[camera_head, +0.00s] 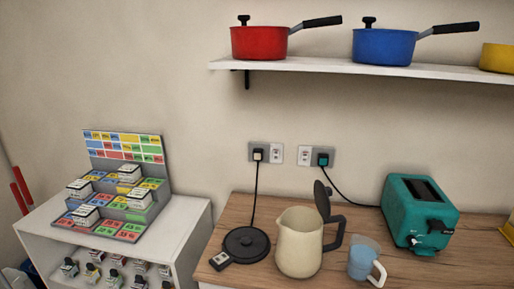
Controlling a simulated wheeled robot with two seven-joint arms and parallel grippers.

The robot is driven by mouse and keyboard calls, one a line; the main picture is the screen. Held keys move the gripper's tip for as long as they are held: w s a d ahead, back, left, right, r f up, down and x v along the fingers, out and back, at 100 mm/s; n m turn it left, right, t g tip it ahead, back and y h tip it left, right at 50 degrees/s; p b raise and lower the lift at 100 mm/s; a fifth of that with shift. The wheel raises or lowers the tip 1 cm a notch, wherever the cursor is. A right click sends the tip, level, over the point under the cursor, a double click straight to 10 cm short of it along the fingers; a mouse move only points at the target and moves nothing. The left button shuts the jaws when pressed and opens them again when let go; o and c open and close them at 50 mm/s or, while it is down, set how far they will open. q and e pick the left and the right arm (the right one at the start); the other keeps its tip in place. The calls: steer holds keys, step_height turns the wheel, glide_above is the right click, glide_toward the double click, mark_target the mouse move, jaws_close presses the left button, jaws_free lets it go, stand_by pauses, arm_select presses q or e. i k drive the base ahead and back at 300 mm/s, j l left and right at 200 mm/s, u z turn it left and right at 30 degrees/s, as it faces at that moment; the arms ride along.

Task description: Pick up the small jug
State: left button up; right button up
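A small jug (361,258), translucent blue with a white handle, stands upright on the wooden counter (455,268) near the bottom of the head view. Its handle points to the lower right. A larger cream kettle (298,245) stands just left of it, with its dark lid tilted up and its dark handle on the jug's side. The contents of the small jug cannot be made out. Neither of my grippers shows in this view.
A teal toaster (419,213) stands right of the jug. A round black kettle base (246,244) lies left of the kettle, with its cord running to a wall socket (265,152). A shelf (300,65) with pans hangs above. A white display cabinet (188,222) stands left.

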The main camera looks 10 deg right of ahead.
mark_target(364, 253)
steer(key=i+l+u, duration=0.25)
steer(key=l, duration=0.7)
steer(key=k+l+u, duration=0.2)
steer(key=l, duration=0.7)
steer(key=i+l, duration=0.05)
steer(key=i, duration=0.1)
